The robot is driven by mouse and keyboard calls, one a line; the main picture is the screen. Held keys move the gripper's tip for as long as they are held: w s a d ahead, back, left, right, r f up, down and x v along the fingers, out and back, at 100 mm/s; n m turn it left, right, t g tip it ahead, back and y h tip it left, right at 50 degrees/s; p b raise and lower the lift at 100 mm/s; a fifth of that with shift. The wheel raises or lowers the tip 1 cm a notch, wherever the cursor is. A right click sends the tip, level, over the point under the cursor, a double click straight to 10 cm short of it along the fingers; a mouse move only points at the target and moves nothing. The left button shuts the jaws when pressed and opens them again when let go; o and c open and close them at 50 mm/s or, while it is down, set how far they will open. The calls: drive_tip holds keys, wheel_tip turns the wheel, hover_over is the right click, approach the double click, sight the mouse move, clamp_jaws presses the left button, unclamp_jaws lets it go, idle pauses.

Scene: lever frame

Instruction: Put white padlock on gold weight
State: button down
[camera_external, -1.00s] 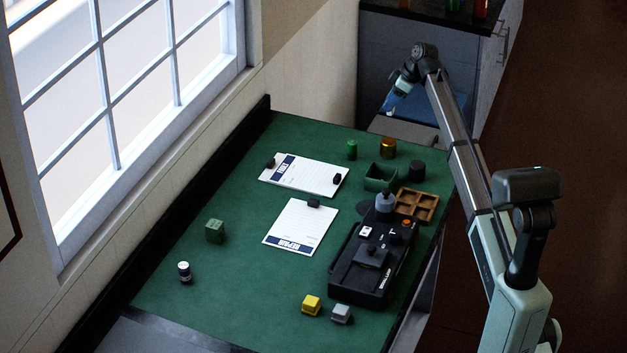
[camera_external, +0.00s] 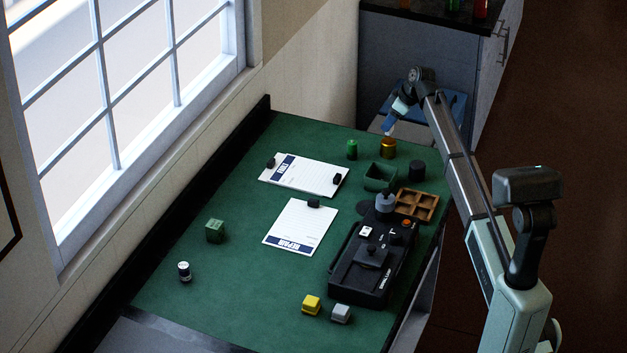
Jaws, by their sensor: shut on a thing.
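The gold weight (camera_external: 388,148) is a small shiny cylinder standing at the far end of the green table. My gripper (camera_external: 388,129) is just above it, pointing down and slightly left. It is shut on a small pale thing, too small and dark here to make out its shape; I cannot confirm that it is the white padlock. The held thing looks a little above the weight's top, but I cannot tell the exact gap.
A green cylinder (camera_external: 352,149) stands left of the weight. A green bin (camera_external: 380,178), a black cylinder (camera_external: 417,171) and a wooden tray (camera_external: 417,204) are nearer. Two clipboards (camera_external: 300,226) (camera_external: 303,174), a black device (camera_external: 372,262), a yellow block (camera_external: 311,305) and a grey block (camera_external: 341,313) lie nearer still.

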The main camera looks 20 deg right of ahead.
drive_tip(key=shift+f, duration=1.45)
drive_tip(key=shift+f, duration=0.1)
drive_tip(key=c, duration=0.6)
unclamp_jaws()
drive_tip(key=v, duration=1.2)
drive_tip(key=shift+s, duration=0.1)
